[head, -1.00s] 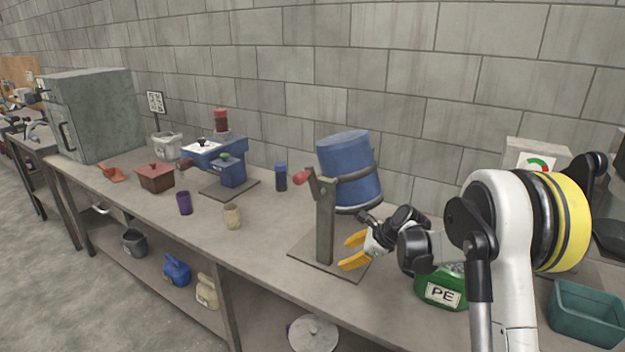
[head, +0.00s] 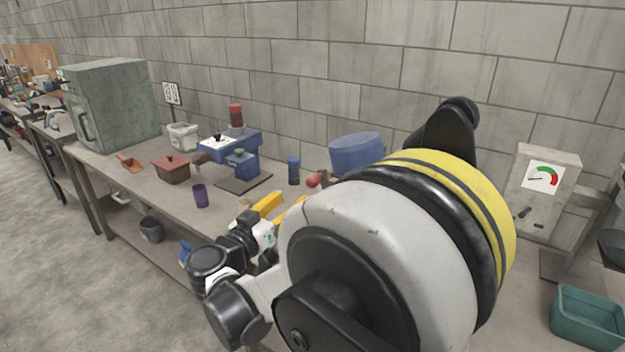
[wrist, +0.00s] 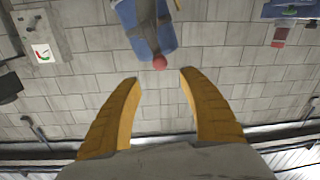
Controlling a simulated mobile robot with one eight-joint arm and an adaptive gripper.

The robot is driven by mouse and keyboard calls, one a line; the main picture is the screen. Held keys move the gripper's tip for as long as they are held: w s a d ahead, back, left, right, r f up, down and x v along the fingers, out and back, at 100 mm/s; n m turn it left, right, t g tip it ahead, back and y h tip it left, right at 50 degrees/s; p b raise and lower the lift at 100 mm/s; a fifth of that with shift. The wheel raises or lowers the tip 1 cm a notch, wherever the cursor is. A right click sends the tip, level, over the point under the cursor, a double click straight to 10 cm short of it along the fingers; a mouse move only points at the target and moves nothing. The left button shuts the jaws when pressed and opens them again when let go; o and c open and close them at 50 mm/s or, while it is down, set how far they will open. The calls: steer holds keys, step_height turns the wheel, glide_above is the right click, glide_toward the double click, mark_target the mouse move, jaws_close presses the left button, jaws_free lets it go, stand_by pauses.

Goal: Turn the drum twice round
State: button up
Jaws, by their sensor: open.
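The blue drum (head: 357,148) shows its upper part beyond my arm in the head view; its stand is hidden there. The crank's red knob (head: 316,180) sticks out to the left of the drum. In the wrist view, which is upside down, the drum (wrist: 127,14) is at the top and the red knob (wrist: 160,63) lies just beyond the gap between my fingertips. My gripper (head: 277,207) has yellow fingers spread apart with nothing between them. It is left of and in front of the knob, apart from it. The wrist view also shows the open fingers (wrist: 160,76).
A blue machine (head: 240,165), a dark blue cup (head: 293,171), a purple cup (head: 200,195) and a red lidded box (head: 171,169) stand on the bench to the left. A gauge box (head: 542,192) and a teal bin (head: 587,318) are at the right.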

steer(key=b+x, duration=0.2)
steer(key=x, duration=0.8)
steer(key=shift+w+d, duration=0.15)
steer(key=shift+w, duration=0.05)
jaws_close()
